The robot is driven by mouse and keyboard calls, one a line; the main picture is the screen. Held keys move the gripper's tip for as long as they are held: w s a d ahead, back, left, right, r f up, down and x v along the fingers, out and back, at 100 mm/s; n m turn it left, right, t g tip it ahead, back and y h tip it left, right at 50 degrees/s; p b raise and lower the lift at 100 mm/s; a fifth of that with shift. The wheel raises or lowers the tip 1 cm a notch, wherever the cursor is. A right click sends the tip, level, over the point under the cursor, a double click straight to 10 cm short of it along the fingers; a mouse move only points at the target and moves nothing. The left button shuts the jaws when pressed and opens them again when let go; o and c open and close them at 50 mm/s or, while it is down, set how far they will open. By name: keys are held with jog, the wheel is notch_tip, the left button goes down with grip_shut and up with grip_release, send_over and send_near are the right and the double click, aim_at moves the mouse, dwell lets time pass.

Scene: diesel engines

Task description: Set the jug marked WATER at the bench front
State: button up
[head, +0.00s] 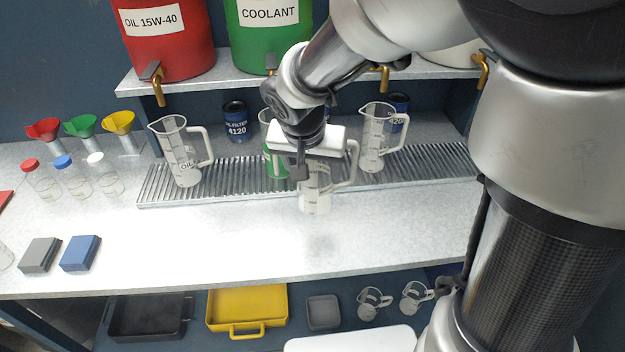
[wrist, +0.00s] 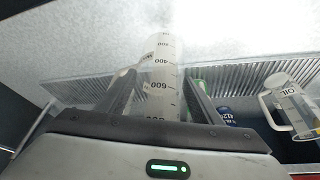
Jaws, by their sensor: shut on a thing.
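My gripper (head: 300,172) is shut on a clear measuring jug (head: 315,198), whose handle points right. In the wrist view the jug (wrist: 162,75) stands between the two fingers (wrist: 160,92), with scale numbers showing; its label is too small and partly hidden to read surely. The jug is roughly upright at the front edge of the ribbed drip grate (head: 225,182), over the bench (head: 240,235). I cannot tell whether its base touches the bench. The bench front strip below it is bare.
A jug marked OIL (head: 182,160) stands left on the grate, another jug (head: 375,145) right. A green-marked jug (head: 275,160) is partly hidden behind my gripper. Grey (head: 40,255) and blue (head: 80,253) blocks lie front left. The bench's front middle is clear.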

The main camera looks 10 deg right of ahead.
aim_at(312, 204)
jog(key=shift+a, duration=0.2)
notch_tip(312, 204, down, 10)
jog(key=b, duration=0.2)
jog(key=shift+b, duration=0.3)
jog(key=shift+f+b, duration=0.15)
jog(key=shift+b, duration=0.15)
jog(key=o, duration=1.1)
